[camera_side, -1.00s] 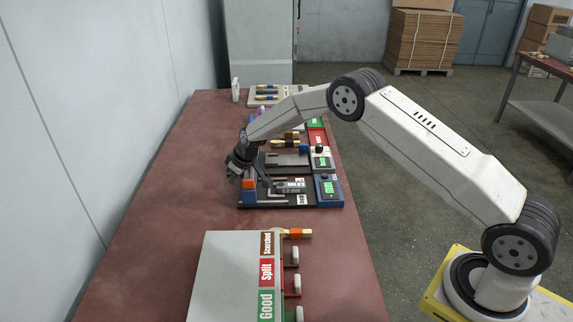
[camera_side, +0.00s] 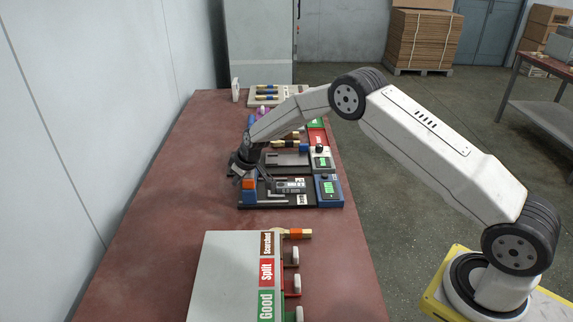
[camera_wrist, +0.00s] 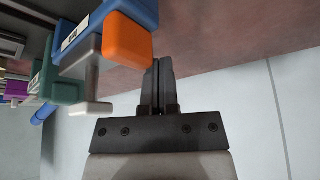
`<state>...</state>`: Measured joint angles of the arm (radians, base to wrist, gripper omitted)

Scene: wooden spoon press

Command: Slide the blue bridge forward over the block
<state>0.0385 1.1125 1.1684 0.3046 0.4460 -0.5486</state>
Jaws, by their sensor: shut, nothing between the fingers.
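The blue bridge (camera_side: 249,197) with an orange block-shaped top (camera_side: 249,184) stands at the left end of a black base plate (camera_side: 275,203) in the side view. In the wrist view, the blue part (camera_wrist: 138,10) and the orange piece (camera_wrist: 127,38) are at the upper left. My gripper (camera_side: 236,176) is beside the bridge's far-left side in the side view. Its fingers (camera_wrist: 158,62) are shut and empty, close to the orange piece; I cannot tell whether they touch. I cannot single out the block with certainty; the arm and bridge cover part of the plate.
A grey gauge (camera_side: 290,185) and a blue box with a green screen (camera_side: 328,188) sit on the plate. A grey sorting box (camera_side: 225,270) stands in front, and more stations stand behind. The red table (camera_side: 165,210) is clear on the left.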

